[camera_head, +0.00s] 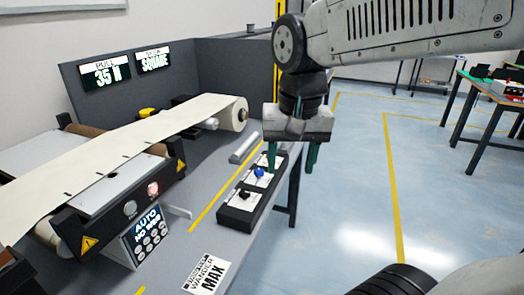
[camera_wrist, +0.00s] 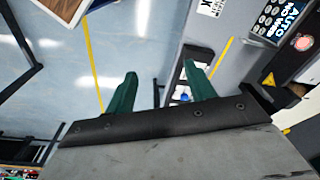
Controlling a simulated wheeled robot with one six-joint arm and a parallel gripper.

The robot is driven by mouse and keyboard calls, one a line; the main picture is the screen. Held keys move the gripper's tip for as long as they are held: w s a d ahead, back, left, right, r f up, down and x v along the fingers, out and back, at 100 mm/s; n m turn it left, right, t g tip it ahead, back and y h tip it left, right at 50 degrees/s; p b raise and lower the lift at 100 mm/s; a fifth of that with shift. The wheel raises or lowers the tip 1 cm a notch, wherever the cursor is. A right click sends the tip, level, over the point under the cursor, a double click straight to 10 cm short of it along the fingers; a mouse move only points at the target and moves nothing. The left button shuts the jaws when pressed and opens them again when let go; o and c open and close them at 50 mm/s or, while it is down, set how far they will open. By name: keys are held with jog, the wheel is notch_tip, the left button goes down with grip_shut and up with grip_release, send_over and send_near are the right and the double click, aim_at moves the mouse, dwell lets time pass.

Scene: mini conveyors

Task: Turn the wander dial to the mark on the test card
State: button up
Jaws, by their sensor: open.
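A black control box (camera_head: 236,217) with small knobs lies on the grey bench. A blue knob (camera_head: 259,172) and a black knob (camera_head: 244,194) show on its top; I cannot read their labels or tell where they point. The test card (camera_head: 207,275), white with the words WANDER and MAX, lies nearer the front. My gripper (camera_head: 291,157) is open and empty, pointing down above the box's far right end. One finger overlaps the box in the picture. In the wrist view my gripper (camera_wrist: 160,68) partly hides the box, and the blue knob (camera_wrist: 184,97) shows beside a finger.
A conveyor with a pale web (camera_head: 130,140) runs along the left. A panel (camera_head: 150,238) reading AUTO stands at its front. Signs (camera_head: 105,74) reading 35 N and SQUARE hang on the grey back wall. A metal bar (camera_head: 245,147) lies behind the box. Open floor is right.

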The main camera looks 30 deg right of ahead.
jog(key=w+d+f+m, duration=0.1)
jog(key=w+d+m, duration=0.3)
jog(key=w+m, duration=0.5)
jog(key=w+d+m, duration=0.4)
jog(key=w, duration=0.8)
jog(key=w+d+f+m, duration=0.4)
jog(key=w, duration=0.1)
jog(key=w+d+f+m, duration=0.3)
jog(key=w+f+m, duration=0.1)
jog(key=w+f, duration=0.1)
jog(key=w+d+f+m+g, duration=0.1)
jog(key=w+d+f+m, duration=0.3)
jog(key=w+f+m, duration=0.1)
jog(key=shift+w+d, duration=0.35)
jog(key=shift+w, duration=0.45)
jog(key=shift+w+d+f, duration=0.15)
jog(key=shift+f, duration=0.25)
notch_tip(320, 180, down, 8)
jog(key=shift+r, duration=0.25)
jog(key=c, duration=1)
